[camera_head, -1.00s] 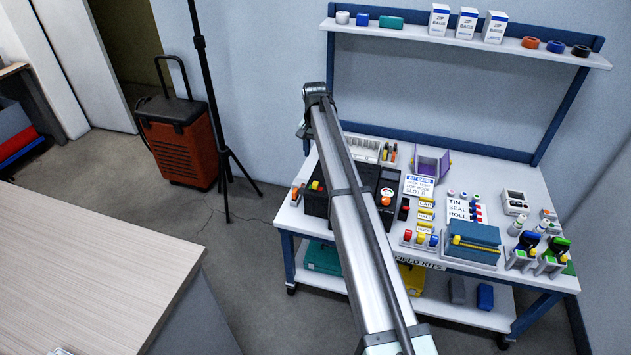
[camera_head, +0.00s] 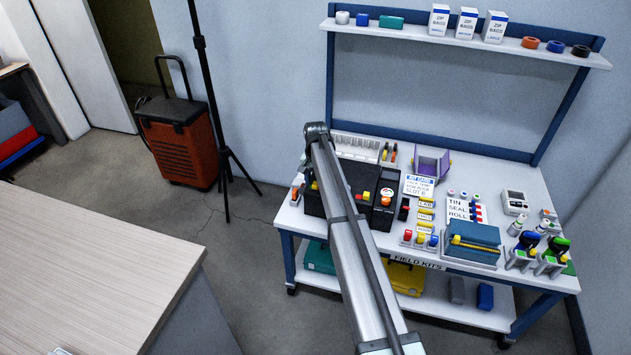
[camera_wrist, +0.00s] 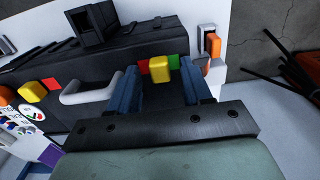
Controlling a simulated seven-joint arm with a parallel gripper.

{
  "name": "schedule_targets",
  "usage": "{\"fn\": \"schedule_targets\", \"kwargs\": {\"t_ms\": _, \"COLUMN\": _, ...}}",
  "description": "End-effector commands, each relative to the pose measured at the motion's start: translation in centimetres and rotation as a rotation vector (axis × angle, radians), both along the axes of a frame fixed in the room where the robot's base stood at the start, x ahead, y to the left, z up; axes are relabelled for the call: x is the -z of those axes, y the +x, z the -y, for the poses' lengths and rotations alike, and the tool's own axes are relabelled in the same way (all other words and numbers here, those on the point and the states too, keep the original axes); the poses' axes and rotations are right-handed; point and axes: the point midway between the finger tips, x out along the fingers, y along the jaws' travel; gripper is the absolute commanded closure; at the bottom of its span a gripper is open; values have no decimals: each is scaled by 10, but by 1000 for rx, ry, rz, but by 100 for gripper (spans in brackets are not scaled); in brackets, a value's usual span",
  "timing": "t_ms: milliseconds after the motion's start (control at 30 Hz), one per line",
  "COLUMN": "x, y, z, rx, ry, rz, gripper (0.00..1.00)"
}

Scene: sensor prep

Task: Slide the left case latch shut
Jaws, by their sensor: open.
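The black case (camera_head: 312,204) stands at the left of the workbench, partly hidden by my arm in the head view. In the wrist view its dark body (camera_wrist: 75,65) runs across the picture. The left latch (camera_wrist: 160,68) is a yellow block with red and green marks beside it. My gripper (camera_wrist: 158,76) is open, with one blue finger on each side of this latch. I cannot tell whether either finger touches it. The other yellow latch (camera_wrist: 32,92) is at the far left, beyond the pale handle (camera_wrist: 88,93). The head view hides the fingers behind my arm.
An orange-capped item in a white holder (camera_wrist: 212,45) stands just right of the case in the wrist view. The purple holder (camera_head: 432,163), label card (camera_head: 418,186) and blue box (camera_head: 475,240) crowd the bench (camera_head: 500,185) to the case's right.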

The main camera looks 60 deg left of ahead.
Motion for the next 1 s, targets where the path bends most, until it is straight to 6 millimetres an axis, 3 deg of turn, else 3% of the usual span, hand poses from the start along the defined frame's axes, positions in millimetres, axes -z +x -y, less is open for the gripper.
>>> {"fn": "schedule_targets", "kwargs": {"t_ms": 333, "x": 2, "y": 0, "z": 0, "rx": 0, "ry": 0, "rz": 0, "gripper": 52}}
{"fn": "schedule_targets", "kwargs": {"t_ms": 833, "x": 2, "y": 0, "z": 0, "rx": 0, "ry": 0, "rz": 0, "gripper": 100}}
{"fn": "schedule_targets", "kwargs": {"t_ms": 1000, "x": 2, "y": 0, "z": 0, "rx": 0, "ry": 0, "rz": 0, "gripper": 100}}
